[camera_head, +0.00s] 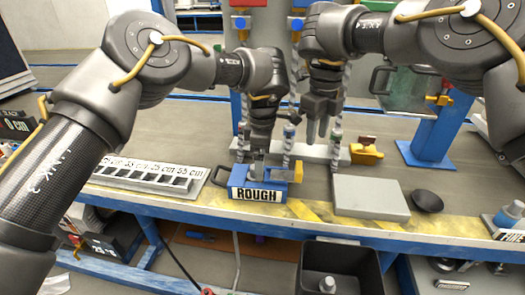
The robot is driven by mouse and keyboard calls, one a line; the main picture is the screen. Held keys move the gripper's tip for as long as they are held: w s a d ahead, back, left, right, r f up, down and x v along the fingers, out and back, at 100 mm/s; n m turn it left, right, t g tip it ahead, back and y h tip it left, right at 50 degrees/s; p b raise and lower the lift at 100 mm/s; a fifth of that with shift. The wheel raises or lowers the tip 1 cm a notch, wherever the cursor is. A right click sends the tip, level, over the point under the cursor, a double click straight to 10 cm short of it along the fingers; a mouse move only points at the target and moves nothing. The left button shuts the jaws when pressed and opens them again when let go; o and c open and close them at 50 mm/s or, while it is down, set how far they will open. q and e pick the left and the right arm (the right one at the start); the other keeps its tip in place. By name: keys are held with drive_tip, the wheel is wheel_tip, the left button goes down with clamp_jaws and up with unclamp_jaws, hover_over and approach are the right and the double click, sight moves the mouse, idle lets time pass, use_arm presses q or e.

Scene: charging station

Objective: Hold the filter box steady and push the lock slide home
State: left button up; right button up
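The filter box is a blue box (278,190) with a white ROUGH label, standing near the front edge of the bench. A dark handle loop sticks out at its left, and a yellow block (295,178), perhaps the lock slide, shows at its right end. My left gripper (256,160) points down at the top of the box, at or just above it; its fingertips are hard to make out and I cannot tell whether it grips anything. My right gripper (317,135) hangs higher, behind and to the right of the box, fingers close together and apparently empty.
A partitioned white tray (150,178) with cm markings lies left of the box. A grey block (370,197) and a black bowl (428,201) are to the right. A yellow item (366,153) and a blue post (433,135) stand behind. A dark bin (340,262) is below the edge.

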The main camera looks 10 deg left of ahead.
sight(250, 182)
use_arm(q)
wheel_tip(250, 182, down, 8)
drive_tip(key=shift+f, duration=0.25)
